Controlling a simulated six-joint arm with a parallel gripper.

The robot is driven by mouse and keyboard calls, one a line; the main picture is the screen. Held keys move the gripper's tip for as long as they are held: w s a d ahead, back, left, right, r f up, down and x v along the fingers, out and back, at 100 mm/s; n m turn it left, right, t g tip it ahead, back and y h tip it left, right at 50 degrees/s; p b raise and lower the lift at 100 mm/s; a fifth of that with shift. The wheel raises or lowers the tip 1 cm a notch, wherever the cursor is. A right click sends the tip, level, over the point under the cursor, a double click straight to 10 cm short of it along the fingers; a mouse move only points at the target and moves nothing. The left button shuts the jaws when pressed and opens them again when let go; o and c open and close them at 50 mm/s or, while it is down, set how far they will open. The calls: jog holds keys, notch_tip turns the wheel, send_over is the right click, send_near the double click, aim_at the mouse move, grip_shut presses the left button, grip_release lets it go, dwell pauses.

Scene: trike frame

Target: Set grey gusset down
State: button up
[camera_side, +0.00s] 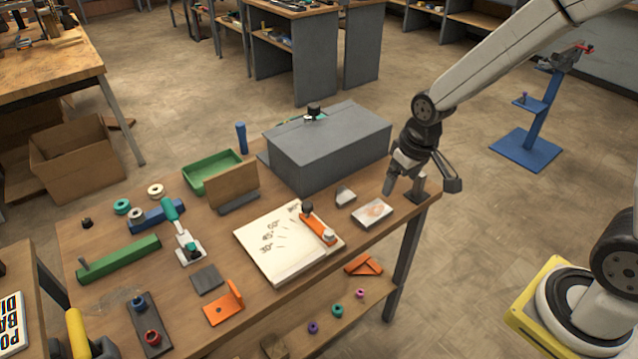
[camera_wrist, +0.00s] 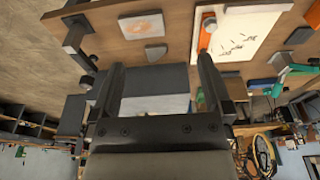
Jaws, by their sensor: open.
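A small grey gusset (camera_side: 345,196) with a pointed outline lies flat on the wooden table, between the large grey box and a pale plate (camera_side: 372,212). In the wrist view the gusset (camera_wrist: 155,52) lies beyond my fingertips, with the plate (camera_wrist: 141,25) farther up. My gripper (camera_side: 422,186) is at the table's right corner, to the right of the gusset and apart from it. Its jaws are spread wide, and in the wrist view the gripper (camera_wrist: 161,72) shows nothing held between the fingers.
The large grey box (camera_side: 330,150) stands left of my gripper. A short dark post (camera_side: 420,186) is at the table corner, close to my fingers. A white angle board (camera_side: 275,250) with an orange arm (camera_side: 318,229) lies left of the plate. A blue stand (camera_side: 535,125) is beyond the table.

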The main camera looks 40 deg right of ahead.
jog(key=s, duration=0.8)
jog(key=shift+a+r+t, duration=0.25)
jog(key=shift+t, duration=0.05)
jog(key=shift+w, duration=0.1)
jog(key=t, duration=0.2)
send_near(342, 196)
jog(key=shift+s+d+f, duration=0.25)
jog(key=shift+s+d, duration=0.05)
jog(key=shift+s, duration=0.2)
jog(key=shift+x, duration=1.3)
jog(key=shift+f, duration=0.15)
